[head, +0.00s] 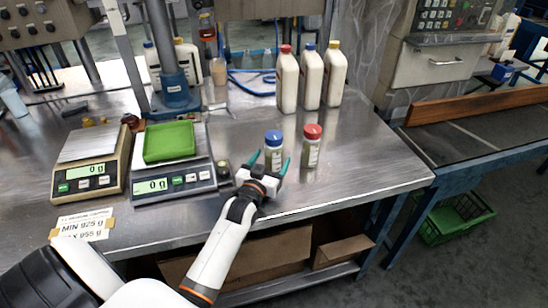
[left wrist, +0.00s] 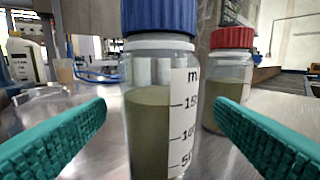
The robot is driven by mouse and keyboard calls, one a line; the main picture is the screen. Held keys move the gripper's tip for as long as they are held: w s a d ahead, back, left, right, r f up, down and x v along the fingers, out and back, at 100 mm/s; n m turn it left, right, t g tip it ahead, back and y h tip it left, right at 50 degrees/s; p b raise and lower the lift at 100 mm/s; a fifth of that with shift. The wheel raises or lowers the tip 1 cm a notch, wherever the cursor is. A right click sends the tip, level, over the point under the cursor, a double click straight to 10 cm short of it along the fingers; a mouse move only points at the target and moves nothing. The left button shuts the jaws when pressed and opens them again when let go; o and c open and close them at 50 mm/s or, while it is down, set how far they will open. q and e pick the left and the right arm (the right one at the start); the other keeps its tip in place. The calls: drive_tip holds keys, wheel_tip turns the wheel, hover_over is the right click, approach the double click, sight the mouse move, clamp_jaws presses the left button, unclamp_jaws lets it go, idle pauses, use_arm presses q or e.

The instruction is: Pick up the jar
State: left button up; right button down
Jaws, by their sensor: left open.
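A glass jar with a blue lid (head: 273,150) stands upright on the metal table, filled with a greenish-brown content. In the left wrist view the blue-lidded jar (left wrist: 160,110) stands large between the two green fingers, with a gap to each finger. My left gripper (head: 269,165) is open around the lower sides of this jar. A second jar with a red lid (head: 311,149) stands upright just to the right; in the left wrist view this red-lidded jar (left wrist: 228,75) is farther back, partly behind the right finger. My right gripper is in neither view.
Two scales (head: 174,183) stand at the left, one bearing a green tray (head: 169,141). Several white bottles (head: 311,80) with coloured caps stand at the back. A blue press column (head: 168,60) rises behind the scales. The table to the right of the jars is clear.

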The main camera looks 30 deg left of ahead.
use_arm(q)
drive_tip(key=x, duration=0.5)
drive_tip(key=shift+w+r, duration=0.15)
drive_tip(key=c, duration=1.2)
